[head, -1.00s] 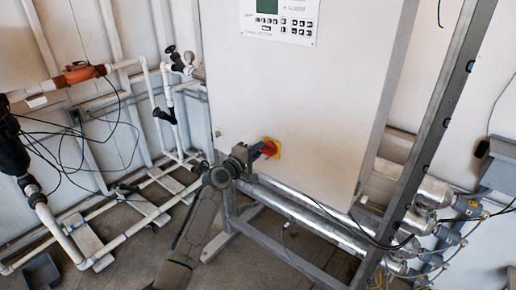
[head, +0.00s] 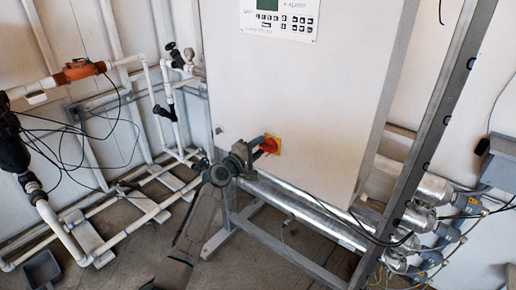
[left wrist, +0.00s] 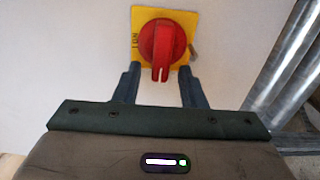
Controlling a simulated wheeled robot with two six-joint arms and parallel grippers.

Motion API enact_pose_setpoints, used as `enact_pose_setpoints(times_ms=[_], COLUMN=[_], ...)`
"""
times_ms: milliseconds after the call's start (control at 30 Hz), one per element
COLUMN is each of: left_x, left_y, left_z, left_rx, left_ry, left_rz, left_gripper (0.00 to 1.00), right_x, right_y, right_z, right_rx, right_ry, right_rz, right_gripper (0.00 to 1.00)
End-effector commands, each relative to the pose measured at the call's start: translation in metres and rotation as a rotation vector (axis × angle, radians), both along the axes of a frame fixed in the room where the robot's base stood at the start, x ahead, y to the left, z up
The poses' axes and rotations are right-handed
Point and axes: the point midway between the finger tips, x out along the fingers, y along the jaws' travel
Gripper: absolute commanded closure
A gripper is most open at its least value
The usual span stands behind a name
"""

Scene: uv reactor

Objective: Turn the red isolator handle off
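The red isolator handle (left wrist: 162,45) sits on a yellow square plate (left wrist: 185,19) on the white cabinet's front. In the left wrist view its grip points down, towards my gripper, and the letters "ON" show at the plate's left. In the head view the handle (head: 267,146) is partly hidden by my left gripper (head: 256,152). My left gripper is open, and in the left wrist view its fingers (left wrist: 159,76) stand apart on either side of the lower end of the handle. I cannot tell whether they touch it. My right gripper is not in view.
The white cabinet (head: 300,90) carries a control panel (head: 282,18) at its top. A metal frame post (head: 430,130) stands at its right. Shiny tubes (head: 310,215) run below it. White pipes (head: 100,240) and black cables are at the left.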

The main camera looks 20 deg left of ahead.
Motion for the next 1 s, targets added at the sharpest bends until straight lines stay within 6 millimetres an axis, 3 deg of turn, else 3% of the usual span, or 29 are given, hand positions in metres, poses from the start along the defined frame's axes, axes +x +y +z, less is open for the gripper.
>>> enact_pose_setpoints(times_ms=[167,600,1000], left_x=[-0.017,-0.091,-0.101], left_y=[0.007,0.034,0.037], left_z=[-0.002,-0.002,0.000], left_rx=[0.002,0.003,-0.001], left_ry=[0.000,0.001,0.000], left_rz=[0.001,0.001,0.000], left_gripper=[0.63,0.63,0.63], right_x=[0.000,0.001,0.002], right_y=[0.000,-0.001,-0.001], right_z=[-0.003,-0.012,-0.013], right_rx=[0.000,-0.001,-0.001], right_ry=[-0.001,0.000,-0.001], right_rz=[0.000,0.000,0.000], right_gripper=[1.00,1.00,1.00])
